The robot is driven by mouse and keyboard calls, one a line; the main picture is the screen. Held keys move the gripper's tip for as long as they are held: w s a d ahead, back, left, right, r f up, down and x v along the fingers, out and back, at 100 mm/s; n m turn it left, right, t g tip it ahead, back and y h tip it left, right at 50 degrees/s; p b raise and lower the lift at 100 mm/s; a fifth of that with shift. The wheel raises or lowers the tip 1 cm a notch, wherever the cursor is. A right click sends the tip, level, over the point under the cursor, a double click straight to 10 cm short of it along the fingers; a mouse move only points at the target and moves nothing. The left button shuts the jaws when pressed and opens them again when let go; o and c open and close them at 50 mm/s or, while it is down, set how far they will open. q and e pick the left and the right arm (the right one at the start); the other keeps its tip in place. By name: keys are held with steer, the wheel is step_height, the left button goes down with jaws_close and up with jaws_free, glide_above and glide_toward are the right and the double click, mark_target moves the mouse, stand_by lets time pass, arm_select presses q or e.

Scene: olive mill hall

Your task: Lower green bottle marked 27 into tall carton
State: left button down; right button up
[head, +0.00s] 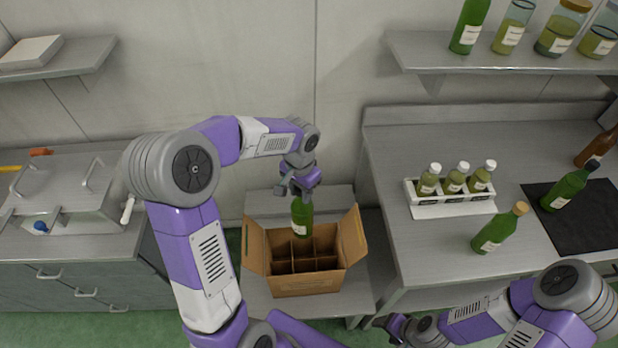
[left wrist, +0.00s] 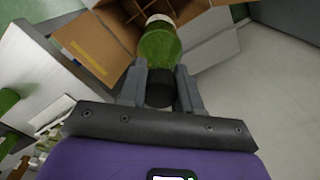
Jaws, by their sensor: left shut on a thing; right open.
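A green bottle (head: 302,216) hangs upright from my left gripper (head: 298,190), which is shut on its dark capped neck. The tall carton (head: 306,286) stands open below, with flaps spread and dividers making several compartments. The bottle's lower end overlaps the carton's back part in the head view; I cannot tell whether its base is inside a compartment. In the left wrist view the bottle (left wrist: 158,45) points away from the fingers toward the carton (left wrist: 88,45). Its label is too small to read. My right gripper (head: 388,326) is open and empty at the lower edge, apart from the carton.
The carton rests on a low grey table (head: 358,292). The right counter holds a rack (head: 452,210) of small bottles, a cork-topped green bottle (head: 500,228), and a dark mat (head: 580,232) with another green bottle (head: 570,187). A shelf (head: 500,63) with jars is above.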

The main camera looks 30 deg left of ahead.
mark_target(302, 229)
arm_select(q)
steer(key=shift+w, duration=0.15)
steer(key=shift+s+f+b, duration=0.3)
steer(key=shift+f+b, duration=0.25)
steer(key=shift+b, duration=0.05)
step_height(302, 229, down, 28)
steer(key=b, duration=2.2)
steer(key=c, duration=0.7)
jaws_free()
step_height(302, 229, up, 8)
steer(key=p, duration=0.2)
steer(key=shift+f+p, duration=0.2)
steer(key=shift+p, duration=0.2)
